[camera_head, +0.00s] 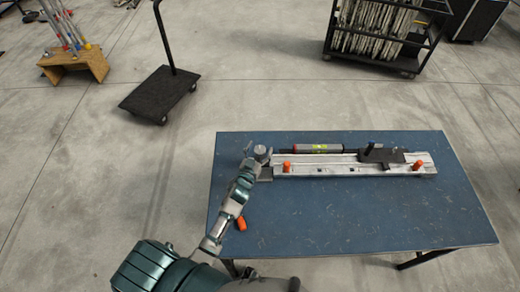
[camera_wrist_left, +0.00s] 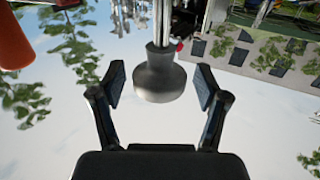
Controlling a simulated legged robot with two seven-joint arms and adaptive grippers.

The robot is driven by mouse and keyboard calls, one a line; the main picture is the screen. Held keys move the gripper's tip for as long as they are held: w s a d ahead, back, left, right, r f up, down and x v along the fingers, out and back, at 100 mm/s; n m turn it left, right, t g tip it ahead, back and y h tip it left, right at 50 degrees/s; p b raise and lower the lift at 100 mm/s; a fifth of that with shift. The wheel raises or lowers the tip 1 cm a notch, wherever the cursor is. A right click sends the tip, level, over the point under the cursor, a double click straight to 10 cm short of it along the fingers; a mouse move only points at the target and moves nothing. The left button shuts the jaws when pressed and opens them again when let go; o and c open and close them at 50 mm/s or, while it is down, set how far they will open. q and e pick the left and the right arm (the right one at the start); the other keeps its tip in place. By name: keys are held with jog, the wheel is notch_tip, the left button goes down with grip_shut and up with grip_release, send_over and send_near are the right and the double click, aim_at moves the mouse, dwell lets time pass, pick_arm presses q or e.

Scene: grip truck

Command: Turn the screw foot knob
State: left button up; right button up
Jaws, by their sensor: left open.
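The screw foot knob (camera_wrist_left: 160,76) is a grey, bell-shaped piece on a threaded rod, in the upper middle of the left wrist view. In the head view the round grey knob (camera_head: 261,152) is at the left end of the metal rail assembly (camera_head: 340,168) on the blue table. My left gripper (camera_wrist_left: 160,88) is open, with one black finger on each side of the knob and a visible gap to both. In the head view the left gripper (camera_head: 249,160) is at the knob, small and partly merged with it. My right gripper is not in view.
The blue table (camera_head: 350,218) has free room in front of the rail. An orange piece (camera_head: 241,223) lies near my left forearm. Orange knobs (camera_head: 287,166) sit on the rail. A black cart (camera_head: 160,92) and a rack (camera_head: 385,35) stand behind on the floor.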

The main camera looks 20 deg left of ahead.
pick_arm(q)
jog(key=s, duration=1.2)
jog(key=shift+d, duration=0.4)
jog(key=shift+f, duration=0.15)
dwell(0.3)
